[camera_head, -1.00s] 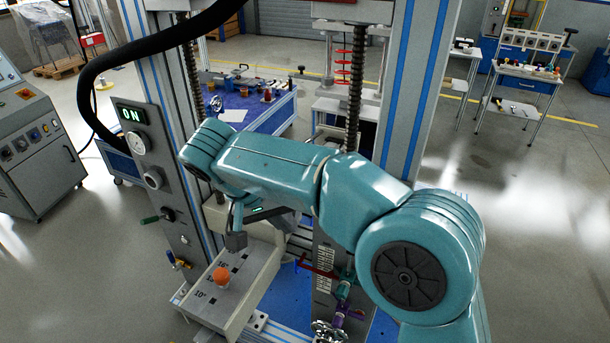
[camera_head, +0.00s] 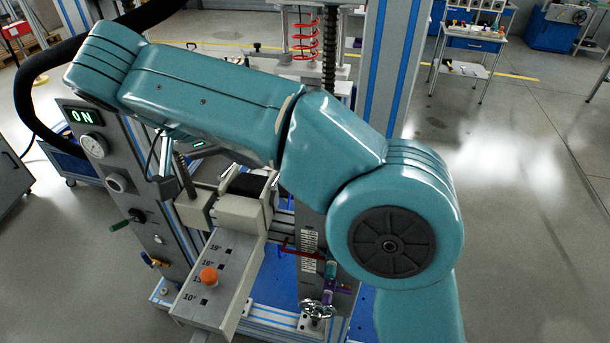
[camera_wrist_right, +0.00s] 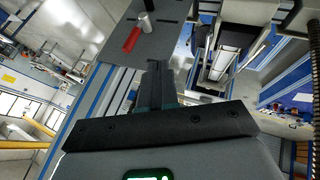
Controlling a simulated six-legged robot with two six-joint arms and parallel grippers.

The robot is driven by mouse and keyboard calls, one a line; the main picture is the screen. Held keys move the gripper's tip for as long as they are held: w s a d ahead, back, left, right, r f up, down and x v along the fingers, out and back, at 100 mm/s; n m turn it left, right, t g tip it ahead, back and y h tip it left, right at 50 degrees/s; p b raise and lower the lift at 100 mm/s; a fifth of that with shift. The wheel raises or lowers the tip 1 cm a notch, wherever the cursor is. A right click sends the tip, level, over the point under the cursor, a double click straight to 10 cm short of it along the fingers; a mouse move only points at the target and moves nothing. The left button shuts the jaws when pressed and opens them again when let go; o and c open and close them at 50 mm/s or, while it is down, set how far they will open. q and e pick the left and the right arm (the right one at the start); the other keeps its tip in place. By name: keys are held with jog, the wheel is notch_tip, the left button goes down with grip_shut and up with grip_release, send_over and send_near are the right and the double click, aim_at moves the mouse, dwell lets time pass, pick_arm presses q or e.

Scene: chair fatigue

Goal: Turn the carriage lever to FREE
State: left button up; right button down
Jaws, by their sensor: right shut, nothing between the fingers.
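No FREE marking is readable, so I cannot tell which handle is the carriage lever. A red lever (camera_head: 300,251) sticks out beside the scale on the column. A green-handled lever (camera_head: 126,221) is on the grey side panel (camera_head: 130,185). In the right wrist view a red grip (camera_wrist_right: 132,39) shows on a grey plate (camera_wrist_right: 160,50). My right gripper (camera_head: 161,187) is largely hidden under its own arm, near the side panel. In the right wrist view its fingers (camera_wrist_right: 160,68) are shut and empty, apart from the red grip. My left gripper is out of view.
An orange knob (camera_head: 208,276) sits on the angle-marked grey block (camera_head: 215,302). A lit ON display (camera_head: 81,115) and a gauge (camera_head: 94,146) are on the panel. A black hose (camera_head: 35,75) curves at left. A purple-green handle (camera_head: 330,280) stands near the column. Floor at right is clear.

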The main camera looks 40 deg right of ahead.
jog(key=s+d+f, duration=0.2)
jog(key=d+f, duration=0.6)
jog(key=shift+s+d+b, duration=0.2)
jog(key=shift+d+b, duration=0.2)
jog(key=shift+b, duration=0.05)
jog(key=shift+r, duration=0.1)
jog(key=shift+s, duration=0.15)
